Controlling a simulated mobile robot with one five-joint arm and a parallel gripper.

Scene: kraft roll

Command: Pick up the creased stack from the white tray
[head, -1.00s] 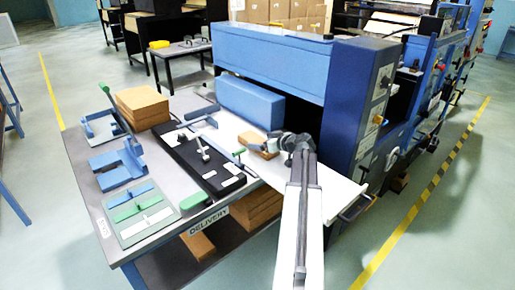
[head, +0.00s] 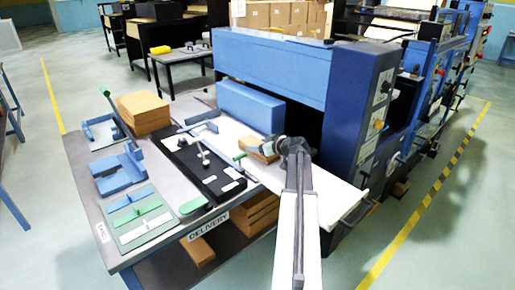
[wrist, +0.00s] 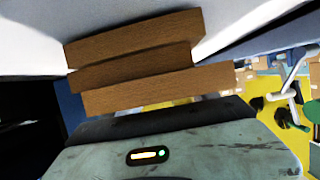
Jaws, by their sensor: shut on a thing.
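The creased stack (head: 259,153) is a small pile of brown kraft slabs at the white tray (head: 318,177), in front of the blue machine. In the wrist view the stack (wrist: 140,62) fills the upper middle as brown layers that are offset and not squared up. My gripper (head: 272,147) is shut on the stack from its right side. Its fingertips are mostly hidden by my wrist and the stack. I cannot tell whether the stack touches the tray or is slightly above it.
A blue block (head: 250,106) stands behind the stack. A black plate with levers (head: 202,165) lies to its left on the delivery table. A taller brown stack (head: 144,113) and blue fixtures (head: 118,170) stand further left. The machine's blue column (head: 355,115) rises at right.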

